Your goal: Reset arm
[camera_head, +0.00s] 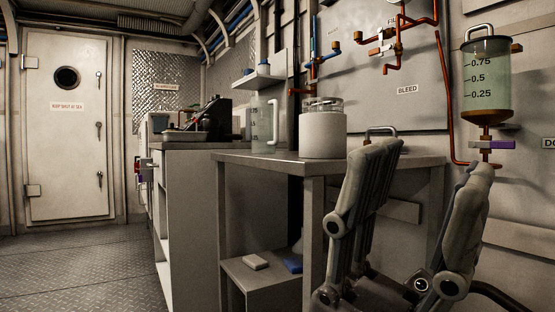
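The left finger overlaps the right part of the grey table (262,158). The right finger's tip shows just below the purple-handled valve (492,145) on the wall; I cannot tell the depth between them. The rest of this arm is mostly cut off by the bottom edge.
A white jar with a clear top (322,132) and a clear jug (265,125) stand on the table. A graduated cylinder (486,78) and copper pipes (440,95) are on the wall. A closed door (66,130) is at the far left; the floor (80,268) before it is clear.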

